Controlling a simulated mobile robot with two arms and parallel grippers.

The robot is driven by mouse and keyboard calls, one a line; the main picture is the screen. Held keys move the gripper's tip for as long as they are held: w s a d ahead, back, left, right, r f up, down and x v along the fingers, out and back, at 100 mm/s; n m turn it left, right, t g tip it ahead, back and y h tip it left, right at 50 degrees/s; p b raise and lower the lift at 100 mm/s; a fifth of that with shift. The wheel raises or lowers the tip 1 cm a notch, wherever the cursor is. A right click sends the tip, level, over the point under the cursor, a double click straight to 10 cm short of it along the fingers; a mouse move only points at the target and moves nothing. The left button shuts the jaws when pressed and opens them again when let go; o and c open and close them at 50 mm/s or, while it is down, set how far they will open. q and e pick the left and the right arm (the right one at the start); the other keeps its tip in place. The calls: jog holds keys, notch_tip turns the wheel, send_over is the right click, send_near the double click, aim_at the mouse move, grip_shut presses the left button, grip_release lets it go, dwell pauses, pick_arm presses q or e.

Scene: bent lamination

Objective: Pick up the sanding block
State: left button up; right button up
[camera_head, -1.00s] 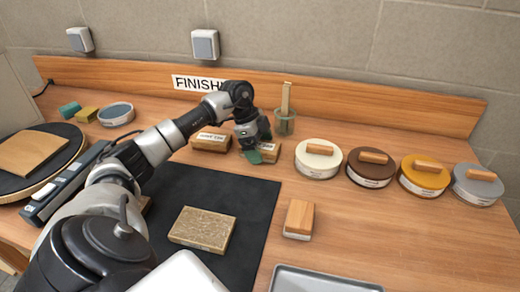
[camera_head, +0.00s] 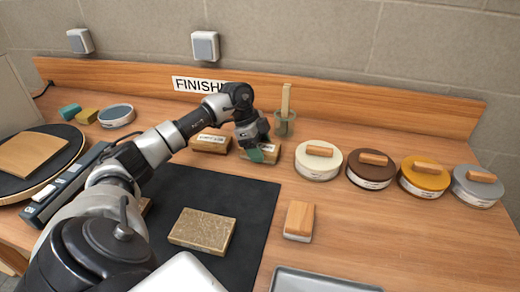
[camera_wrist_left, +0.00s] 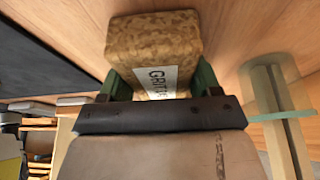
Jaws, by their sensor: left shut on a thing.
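A cork-textured sanding block (camera_head: 270,158) with a white label stands at the back of the bench. My left gripper (camera_head: 256,153) reaches down over it and is shut on it. In the left wrist view the sanding block (camera_wrist_left: 152,48) sits between the two green fingertips (camera_wrist_left: 160,82), and its label reads "GRIT" with the rest hidden. I cannot tell whether the block is clear of the bench. A similar labelled block (camera_head: 211,143) stands just to its left. My right gripper is not in view.
A jar with a stick (camera_head: 284,124) stands close behind the gripper. Several round lidded tins (camera_head: 318,163) line the right. A black mat (camera_head: 250,205) holds a speckled block (camera_head: 202,231). A wood-topped block (camera_head: 299,221) and grey tray (camera_head: 320,281) are in front.

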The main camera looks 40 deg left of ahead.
aim_at(266, 147)
pick_arm(q)
notch_tip(266, 147, up, 4)
jog(key=shift+w+r, duration=0.1)
jog(key=shift+r, duration=0.1)
jog(key=s+d+r, duration=0.6)
jog(key=d, duration=0.3)
jog(key=shift+s+d+r+b, duration=0.25)
jog(key=shift+d+r+b, duration=0.15)
